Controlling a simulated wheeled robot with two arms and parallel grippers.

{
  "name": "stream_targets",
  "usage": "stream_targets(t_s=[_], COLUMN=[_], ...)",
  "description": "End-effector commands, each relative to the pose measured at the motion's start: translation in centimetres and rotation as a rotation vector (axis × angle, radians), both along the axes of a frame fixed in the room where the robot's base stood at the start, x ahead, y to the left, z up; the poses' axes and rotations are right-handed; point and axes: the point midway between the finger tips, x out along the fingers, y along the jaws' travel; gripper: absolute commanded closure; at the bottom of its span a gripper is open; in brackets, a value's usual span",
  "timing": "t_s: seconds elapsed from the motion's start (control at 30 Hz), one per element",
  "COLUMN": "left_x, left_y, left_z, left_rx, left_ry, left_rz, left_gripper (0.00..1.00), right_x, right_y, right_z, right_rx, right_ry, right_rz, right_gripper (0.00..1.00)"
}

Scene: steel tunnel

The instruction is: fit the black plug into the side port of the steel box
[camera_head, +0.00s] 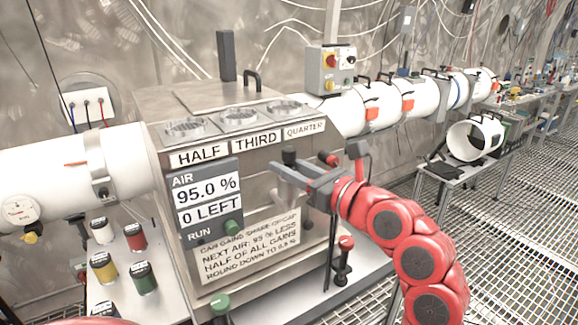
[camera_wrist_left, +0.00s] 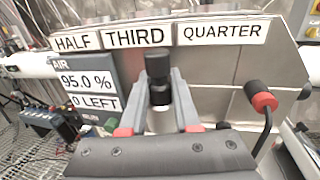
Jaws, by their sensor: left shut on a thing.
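The steel box (camera_head: 285,200) stands in the middle of the head view, with HALF, THIRD and QUARTER labels and a display panel. My left gripper (camera_head: 291,176) is in front of its right part. It is shut on an upright black cylinder with a paler lower part, which looks like the black plug (camera_head: 289,156). In the left wrist view the plug (camera_wrist_left: 158,66) stands between the fingers of the gripper (camera_wrist_left: 158,104), against the box's front. I cannot tell whether it touches the box. The side port cannot be made out clearly. My right gripper is not in view.
A red-and-black connector (camera_wrist_left: 262,98) with a black cable is right of the gripper, near the box's right edge. A red-topped black post (camera_head: 343,262) stands on the bench below. Several coloured cans (camera_head: 141,278) stand at left. White pipes (camera_head: 70,170) flank the box.

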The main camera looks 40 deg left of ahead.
Motion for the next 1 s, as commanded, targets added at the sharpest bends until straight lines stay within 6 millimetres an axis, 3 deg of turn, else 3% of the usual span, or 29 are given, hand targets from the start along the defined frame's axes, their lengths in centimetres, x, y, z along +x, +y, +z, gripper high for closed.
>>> stream_targets(t_s=[0.37, 0.4, 0.6, 0.87, 1.0], left_x=[0.0, 0.0, 0.0, 0.0, -0.1], left_y=[0.0, 0.0, 0.0, -0.1, -1.1], left_z=[-1.1, -1.0, -1.0, -1.0, -1.1], left_rx=[0.000, 0.000, 0.000, 0.000, 0.001], left_ry=[0.000, 0.000, 0.000, 0.000, 0.000], left_rz=[0.000, 0.000, 0.000, 0.000, -0.003], left_gripper=[1.00, 0.66, 0.34, 0.34, 0.34], right_x=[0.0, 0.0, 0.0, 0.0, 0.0], right_y=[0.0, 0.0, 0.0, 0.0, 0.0], right_z=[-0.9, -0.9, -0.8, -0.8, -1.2], right_rx=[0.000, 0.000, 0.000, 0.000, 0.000], right_ry=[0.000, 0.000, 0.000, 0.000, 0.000], right_rz=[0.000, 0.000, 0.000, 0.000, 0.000], right_gripper=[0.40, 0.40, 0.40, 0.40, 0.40])
